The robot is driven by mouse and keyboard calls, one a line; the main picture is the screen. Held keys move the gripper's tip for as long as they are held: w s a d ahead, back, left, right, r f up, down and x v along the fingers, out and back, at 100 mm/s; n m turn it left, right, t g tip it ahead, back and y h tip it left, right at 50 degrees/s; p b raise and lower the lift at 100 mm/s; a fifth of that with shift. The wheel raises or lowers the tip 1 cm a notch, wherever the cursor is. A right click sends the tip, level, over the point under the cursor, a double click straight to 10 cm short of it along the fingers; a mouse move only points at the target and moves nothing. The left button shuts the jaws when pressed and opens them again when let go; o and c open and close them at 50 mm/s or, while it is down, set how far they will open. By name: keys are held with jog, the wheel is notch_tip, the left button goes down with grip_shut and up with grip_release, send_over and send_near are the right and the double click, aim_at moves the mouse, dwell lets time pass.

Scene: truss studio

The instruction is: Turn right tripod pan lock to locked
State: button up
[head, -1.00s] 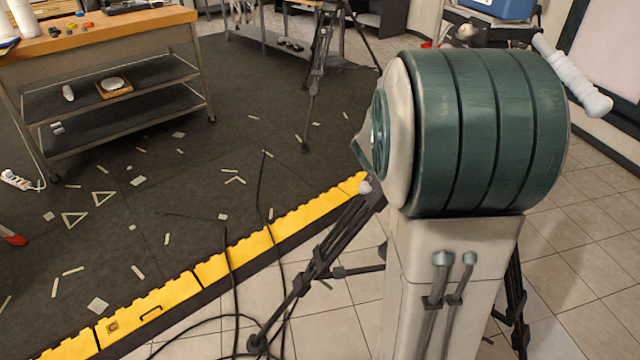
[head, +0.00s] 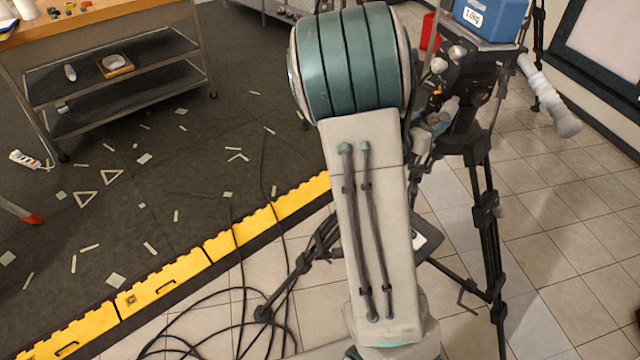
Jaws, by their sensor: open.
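The right tripod (head: 487,205) stands on the tiled floor, right of my arm, with black legs spread. Its black head (head: 465,75) carries several pale round knobs. A lower knob (head: 450,108) sticks out below the others; I cannot tell for sure which one is the pan lock or how it is set. A pale ribbed pan handle (head: 548,95) slopes down to the right from the head. My green and white arm covers the left side of the tripod. My gripper cannot be made out; it seems hidden behind my arm.
A blue box (head: 492,18) sits above the tripod head. A shelved cart (head: 120,75) stands at the upper left. Yellow edging (head: 165,285) borders the dark mat, and black cables (head: 235,320) lie on the floor. The tiles at right (head: 570,240) are clear.

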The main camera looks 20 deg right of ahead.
jog(key=shift+r+n+p, duration=0.3)
jog(key=shift+n+p, duration=0.2)
jog(key=b+v, duration=0.1)
jog(key=v, duration=1.3)
jog(key=w+a+f+n+t+y+b, duration=0.1)
jog(key=w+a+f+n+y+b, duration=0.1)
jog(key=a+f+y+b, duration=0.4)
jog(key=w+a+f+n+t+y+b, duration=0.2)
jog(key=a+f+y+b, duration=0.4)
jog(key=f, duration=0.5)
jog(key=shift+w+a+f+n+y, duration=0.2)
jog(key=shift+w+a+n+y, duration=0.4)
jog(key=shift+w+n+y, duration=0.3)
jog(key=s+a+r+n+g+y+p, duration=0.2)
jog(key=s+a+r+p, duration=0.15)
jog(key=s+r, duration=0.25)
jog(key=s+a+r+n+g+y+p, duration=0.2)
jog(key=s+a+r+p, duration=0.1)
jog(key=s+r+p, duration=0.25)
jog(key=s+d+r+g+h+p, duration=0.1)
jog(key=s+d+r+g+p, duration=0.1)
jog(key=s, duration=0.6)
notch_tip(320, 180, up, 2)
jog(key=shift+d+g, duration=0.5)
